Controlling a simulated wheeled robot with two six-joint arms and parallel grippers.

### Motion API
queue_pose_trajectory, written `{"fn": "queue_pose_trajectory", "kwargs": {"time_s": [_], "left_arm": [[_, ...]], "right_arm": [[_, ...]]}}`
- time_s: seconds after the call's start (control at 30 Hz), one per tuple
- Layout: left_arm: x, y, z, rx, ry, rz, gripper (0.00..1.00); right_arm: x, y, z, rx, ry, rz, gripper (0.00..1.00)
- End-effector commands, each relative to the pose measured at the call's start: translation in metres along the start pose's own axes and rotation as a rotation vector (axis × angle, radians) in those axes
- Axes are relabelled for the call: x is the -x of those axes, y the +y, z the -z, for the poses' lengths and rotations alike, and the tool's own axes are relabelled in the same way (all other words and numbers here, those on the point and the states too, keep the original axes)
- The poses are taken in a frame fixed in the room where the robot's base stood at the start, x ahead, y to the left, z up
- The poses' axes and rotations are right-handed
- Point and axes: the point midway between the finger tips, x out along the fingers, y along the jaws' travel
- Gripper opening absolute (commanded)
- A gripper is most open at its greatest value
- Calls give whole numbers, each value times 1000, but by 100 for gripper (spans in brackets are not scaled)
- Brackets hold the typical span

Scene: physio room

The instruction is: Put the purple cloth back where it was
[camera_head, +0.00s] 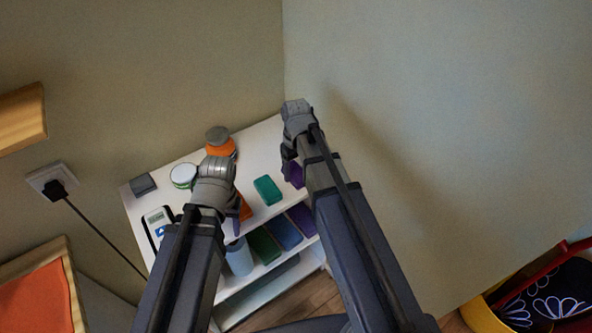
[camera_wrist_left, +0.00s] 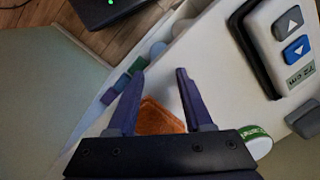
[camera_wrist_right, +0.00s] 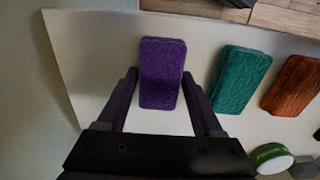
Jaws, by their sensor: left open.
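The purple cloth (camera_wrist_right: 161,75) is a folded rectangle lying on the white shelf top. It also shows partly behind my right gripper in the head view (camera_head: 296,176). My right gripper (camera_wrist_right: 160,82) is open, with its fingers on either side of the cloth's near end. Whether they touch it is hard to tell. My left gripper (camera_wrist_left: 160,72) is open over the shelf top, with an orange cloth (camera_wrist_left: 161,119) seen between its fingers. In the head view, the left gripper (camera_head: 240,208) hides much of that orange cloth.
A green cloth (camera_head: 267,190) lies between the grippers. An orange bottle (camera_head: 221,147), a round white tin (camera_head: 183,175), a grey block (camera_head: 143,184) and a device with a display (camera_head: 157,222) stand on the shelf. Green, blue and purple items fill the level below. Walls close off the back.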

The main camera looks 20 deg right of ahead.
Motion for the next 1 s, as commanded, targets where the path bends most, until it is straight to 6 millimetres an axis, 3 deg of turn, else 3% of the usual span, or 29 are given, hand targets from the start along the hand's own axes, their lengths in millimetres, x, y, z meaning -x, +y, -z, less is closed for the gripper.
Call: {"fn": "queue_pose_trajectory", "kwargs": {"time_s": [0.03,0.23,0.67,1.0], "left_arm": [[0,0,0,0,0,0,51],[0,0,0,0,0,0,51],[6,-1,0,0,0,0,51],[44,-4,-3,0,0,0,51]], "right_arm": [[0,0,0,0,0,0,73],[0,0,0,0,0,0,96],[6,0,0,0,0,0,96],[44,0,0,0,0,0,96]]}}
